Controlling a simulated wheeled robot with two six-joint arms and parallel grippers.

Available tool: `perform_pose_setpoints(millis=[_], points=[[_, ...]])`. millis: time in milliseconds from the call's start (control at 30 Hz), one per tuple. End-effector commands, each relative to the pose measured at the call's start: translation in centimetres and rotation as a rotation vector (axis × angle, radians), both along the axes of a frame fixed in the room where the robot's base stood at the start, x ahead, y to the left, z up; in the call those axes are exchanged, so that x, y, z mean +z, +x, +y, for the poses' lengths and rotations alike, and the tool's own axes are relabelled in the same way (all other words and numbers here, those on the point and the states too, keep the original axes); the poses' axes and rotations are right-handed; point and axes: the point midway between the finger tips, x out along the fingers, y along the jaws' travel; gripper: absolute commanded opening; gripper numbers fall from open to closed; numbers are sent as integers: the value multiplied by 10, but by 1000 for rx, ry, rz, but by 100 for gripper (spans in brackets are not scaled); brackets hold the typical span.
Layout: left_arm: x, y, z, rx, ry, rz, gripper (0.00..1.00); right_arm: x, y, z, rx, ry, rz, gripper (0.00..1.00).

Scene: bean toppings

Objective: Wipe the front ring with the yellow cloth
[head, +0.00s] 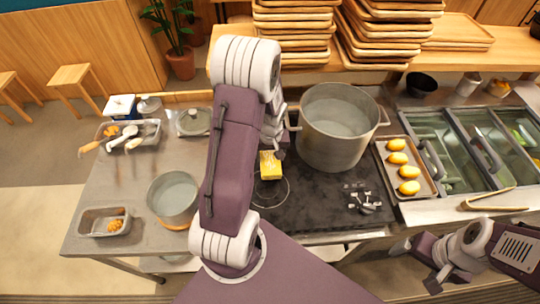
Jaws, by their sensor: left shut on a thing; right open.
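The yellow cloth (271,168) is over the black stove top (315,215), at the back part of the front ring (287,198). The front ring is a thin round outline on the stove, partly hidden by the cloth and my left arm. My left gripper (272,153) is shut on the yellow cloth, with its fingers partly hidden by my arm. I cannot tell whether the cloth presses on the surface. My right gripper (415,267) is open and empty at the lower right, in front of the counter edge.
A large steel pot (335,145) stands right behind the ring. A smaller pot (173,200) is left of my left arm. A tray (425,182) with several yellow items lies on the right. Burner knobs or small metal parts (363,200) sit on the stove's right part. Tongs (495,200) lie farther right.

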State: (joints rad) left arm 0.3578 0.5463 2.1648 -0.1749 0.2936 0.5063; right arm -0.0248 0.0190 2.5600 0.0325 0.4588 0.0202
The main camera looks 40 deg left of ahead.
Motion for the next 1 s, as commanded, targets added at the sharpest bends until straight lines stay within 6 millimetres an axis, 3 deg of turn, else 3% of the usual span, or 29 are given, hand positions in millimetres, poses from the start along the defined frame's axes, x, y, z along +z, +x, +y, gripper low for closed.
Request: perform_pose_setpoints(millis=[33, 433, 1000], points=[[12, 0, 0, 0, 1, -1, 14, 11, 0, 0, 0, 0, 0, 85], [55, 1, 0, 0, 1, -2, 14, 48, 0, 0, 0, 0, 0, 85], [54, 0, 0, 0, 1, -1, 14, 46, 0, 0, 0, 0, 0, 85]])
